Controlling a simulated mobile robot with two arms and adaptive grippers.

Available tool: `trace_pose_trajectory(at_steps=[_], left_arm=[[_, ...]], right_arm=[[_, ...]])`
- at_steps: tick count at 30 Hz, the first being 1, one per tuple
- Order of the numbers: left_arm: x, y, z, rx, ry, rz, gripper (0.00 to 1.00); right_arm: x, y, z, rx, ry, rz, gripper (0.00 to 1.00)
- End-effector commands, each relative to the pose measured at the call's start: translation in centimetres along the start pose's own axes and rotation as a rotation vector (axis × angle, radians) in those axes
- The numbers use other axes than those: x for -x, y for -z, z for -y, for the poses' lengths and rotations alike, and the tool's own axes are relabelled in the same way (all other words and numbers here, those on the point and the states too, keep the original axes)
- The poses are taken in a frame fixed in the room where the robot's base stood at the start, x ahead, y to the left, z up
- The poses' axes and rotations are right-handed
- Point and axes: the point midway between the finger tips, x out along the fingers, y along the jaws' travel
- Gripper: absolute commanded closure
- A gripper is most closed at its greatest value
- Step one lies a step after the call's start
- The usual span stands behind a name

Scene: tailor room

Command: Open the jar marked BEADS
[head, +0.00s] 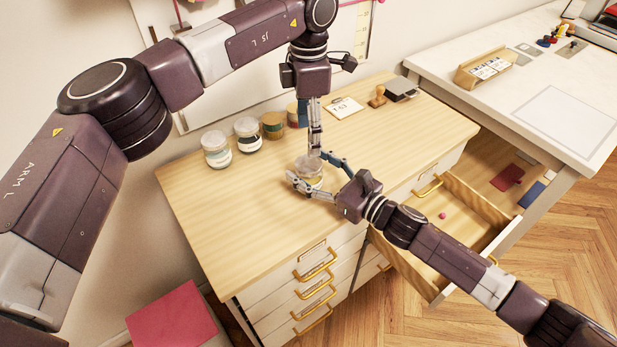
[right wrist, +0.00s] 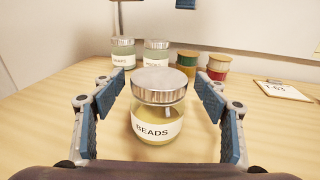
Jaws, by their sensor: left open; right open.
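The jar marked BEADS (right wrist: 158,118) stands upright on the wooden cabinet top, with a silver lid (right wrist: 159,84) on it and yellowish contents low inside. In the head view the jar (head: 309,172) is partly hidden by my grippers. My right gripper (right wrist: 158,112) is open, its fingers on either side of the jar with gaps showing; it also shows in the head view (head: 318,178). My left gripper (head: 314,140) points down from above, over the jar's lid area. It is open; whether it touches the lid cannot be told.
Two other lidded jars (head: 216,150) (head: 247,135) and spools (head: 273,125) stand along the back. A tag card (head: 343,107) and a stamp (head: 378,97) lie to the right. An open drawer (head: 465,222) with a small pink item juts out at the right front.

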Motion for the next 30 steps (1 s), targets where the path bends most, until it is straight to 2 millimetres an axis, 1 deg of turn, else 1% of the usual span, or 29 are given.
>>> trace_pose_trajectory(at_steps=[3,10,27,28,30], left_arm=[[0.00,0.00,0.00,0.000,0.000,0.000,0.39],[0.00,0.00,0.00,0.000,0.000,0.001,0.39],[0.00,0.00,-0.01,0.000,0.000,0.001,0.39],[0.00,0.00,-0.01,0.000,0.000,0.001,0.39],[0.01,0.00,-0.01,-0.001,0.000,0.001,0.39]], right_arm=[[-0.45,0.02,-0.03,-0.001,0.000,0.000,0.33],[-0.46,0.03,-0.03,-0.001,0.000,-0.001,0.33],[-0.43,0.02,-0.03,-0.001,0.000,0.000,0.96],[-0.43,0.02,-0.03,-0.001,0.000,0.000,0.99],[-0.43,0.02,-0.03,-0.001,0.000,0.000,1.00]])
